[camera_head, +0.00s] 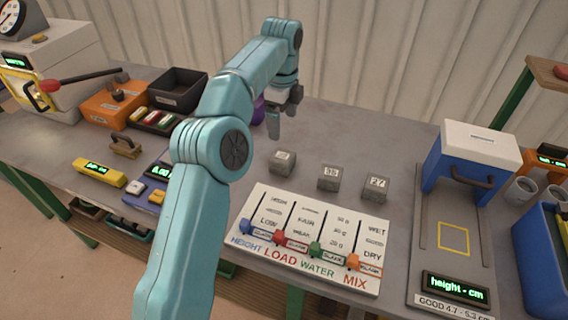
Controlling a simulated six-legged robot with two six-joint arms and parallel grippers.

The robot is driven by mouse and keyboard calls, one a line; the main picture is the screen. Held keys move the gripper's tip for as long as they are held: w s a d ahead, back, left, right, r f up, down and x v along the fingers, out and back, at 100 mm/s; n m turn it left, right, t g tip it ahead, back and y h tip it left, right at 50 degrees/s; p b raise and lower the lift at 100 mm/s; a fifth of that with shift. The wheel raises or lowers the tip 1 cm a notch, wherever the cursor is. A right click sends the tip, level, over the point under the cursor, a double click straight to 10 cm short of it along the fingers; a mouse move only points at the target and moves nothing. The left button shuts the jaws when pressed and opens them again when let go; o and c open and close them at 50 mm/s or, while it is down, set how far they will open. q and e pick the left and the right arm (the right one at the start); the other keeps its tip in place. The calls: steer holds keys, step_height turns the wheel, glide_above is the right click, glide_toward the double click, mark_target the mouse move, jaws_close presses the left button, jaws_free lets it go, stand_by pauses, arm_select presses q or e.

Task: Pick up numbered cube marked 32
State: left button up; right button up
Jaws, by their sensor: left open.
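Three grey cubes stand in a row on the bench. The left cube (282,162) has a label too small to read surely. The middle cube (329,178) has a number I cannot read surely. The right cube (376,187) looks marked 27. I cannot tell for certain which is 32. My left gripper (283,120) hangs fingers down, open, beyond and above the left cube, apart from the cubes. A purple object (258,110) is partly hidden behind my left arm. My right gripper is out of view.
A white slider board (310,225) lies in front of the cubes. A blue press (470,160) and a height gauge (455,288) stand at the right. Black and orange bins (108,108) and a yellow display (99,172) are at the left. Bench behind the cubes is clear.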

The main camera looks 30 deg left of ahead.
arm_select(q)
steer(key=b, duration=0.2)
glide_above(283, 155)
step_height(283, 155, down, 8)
steer(key=shift+f, duration=0.1)
steer(key=shift+s, duration=0.2)
steer(key=shift+f, duration=0.35)
step_height(283, 155, down, 4)
steer(key=shift+w+a+f+b, duration=0.1)
steer(key=shift+w+f+b, duration=0.05)
steer(key=shift+b, duration=0.2)
steer(key=shift+f, duration=0.4)
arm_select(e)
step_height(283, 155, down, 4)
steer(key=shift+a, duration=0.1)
arm_select(q)
steer(key=c, duration=1.4)
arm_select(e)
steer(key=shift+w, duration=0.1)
